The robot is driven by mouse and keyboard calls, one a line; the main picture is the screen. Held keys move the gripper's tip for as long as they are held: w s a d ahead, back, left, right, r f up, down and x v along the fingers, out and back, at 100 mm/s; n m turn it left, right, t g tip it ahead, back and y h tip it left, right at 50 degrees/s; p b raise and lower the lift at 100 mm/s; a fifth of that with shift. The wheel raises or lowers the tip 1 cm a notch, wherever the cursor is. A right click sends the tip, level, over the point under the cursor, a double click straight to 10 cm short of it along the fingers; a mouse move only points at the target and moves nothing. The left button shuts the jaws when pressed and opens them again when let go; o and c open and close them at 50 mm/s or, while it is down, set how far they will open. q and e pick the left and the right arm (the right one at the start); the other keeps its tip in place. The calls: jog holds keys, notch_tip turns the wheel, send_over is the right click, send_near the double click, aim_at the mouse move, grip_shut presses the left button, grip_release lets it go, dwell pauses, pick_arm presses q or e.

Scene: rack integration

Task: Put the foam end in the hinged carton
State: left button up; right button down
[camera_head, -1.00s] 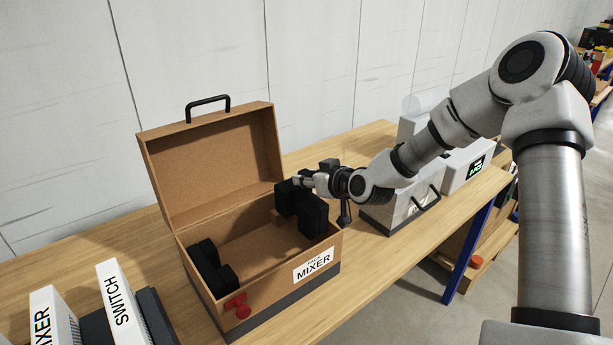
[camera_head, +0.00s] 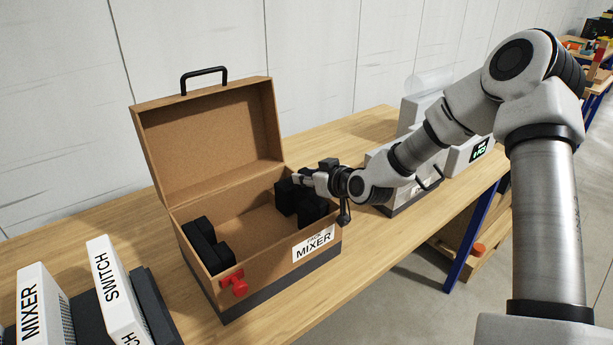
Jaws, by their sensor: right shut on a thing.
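The hinged carton (camera_head: 257,270) is a brown box on the wooden bench with its lid (camera_head: 212,138) raised and a MIXER label on its front. One black foam end (camera_head: 205,243) sits inside against the carton's left end. My right gripper (camera_head: 297,181) is at the carton's right end, shut on a second black foam end (camera_head: 306,204). That foam is inside the carton's right end, its lower part hidden by the front wall. I cannot tell whether it touches the floor of the carton. My left gripper is not in view.
A red latch (camera_head: 234,283) sticks out from the carton's front. White boxes labelled MIXER (camera_head: 43,304) and SWITCH (camera_head: 115,290) stand at the front left. Grey-white equipment (camera_head: 402,190) stands right of the carton, behind my right arm. Bare bench (camera_head: 350,136) lies behind the carton.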

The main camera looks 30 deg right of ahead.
jog(key=shift+f, duration=0.3)
jog(key=c, duration=0.8)
grip_release()
jog(key=v, duration=0.7)
jog(key=shift+s+r, duration=0.1)
jog(key=shift+s, duration=0.1)
jog(key=shift+s, duration=0.1)
